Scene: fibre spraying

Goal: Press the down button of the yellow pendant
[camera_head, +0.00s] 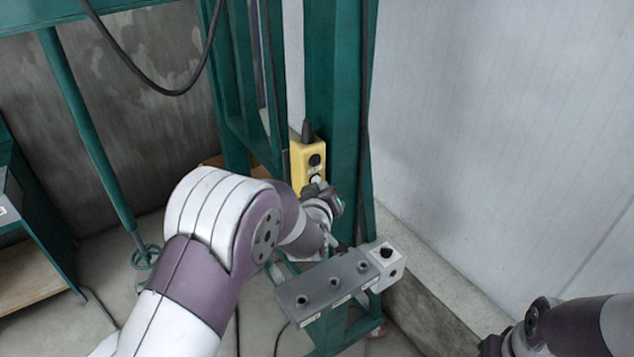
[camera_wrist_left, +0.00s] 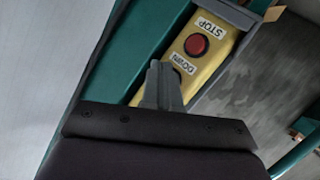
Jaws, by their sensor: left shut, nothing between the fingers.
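The yellow pendant (camera_head: 298,166) hangs upright against a green post in the head view. Two round buttons show on its face, the lower one close to my left gripper (camera_head: 318,186). In the left wrist view the yellow pendant (camera_wrist_left: 222,52) carries a red button (camera_wrist_left: 197,45) between a STOP label (camera_wrist_left: 211,26) and a DOWN label (camera_wrist_left: 185,64), with the lettering inverted. My left gripper (camera_wrist_left: 162,70) is shut and empty, its tips over the pendant just beside the DOWN label. They mostly hide a dark round button; I cannot tell whether they touch it. My right gripper is out of view.
Green posts (camera_head: 333,90) stand around the pendant, and a black cable (camera_head: 150,88) loops at upper left. A pale wall (camera_head: 500,120) fills the right. My right arm shows at bottom right.

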